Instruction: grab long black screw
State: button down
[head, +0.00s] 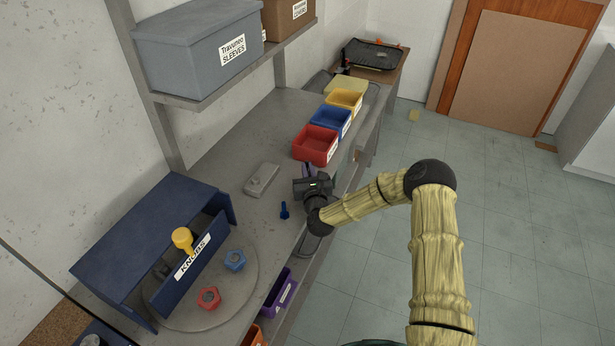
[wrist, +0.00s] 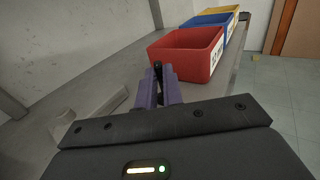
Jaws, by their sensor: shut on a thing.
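My gripper (wrist: 160,84) has purple fingers and is shut on a thin black thing, which looks like the long black screw (wrist: 157,70). Its dark tip sticks up between the fingers in the wrist view. The rest of it is hidden by the fingers. In the head view my gripper (head: 309,171) is over the grey bench, just in front of the red bin (head: 316,146). The screw cannot be made out there.
Blue (head: 331,122) and yellow (head: 344,101) bins stand behind the red one. A grey block (head: 262,179) and a small blue piece (head: 284,210) are on the bench. A blue KNOBS holder (head: 185,275) and a round plate (head: 240,297) with knobs are at the lower left.

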notch_tip(320, 180, up, 8)
jog(key=b, duration=0.1)
jog(key=shift+f, duration=0.25)
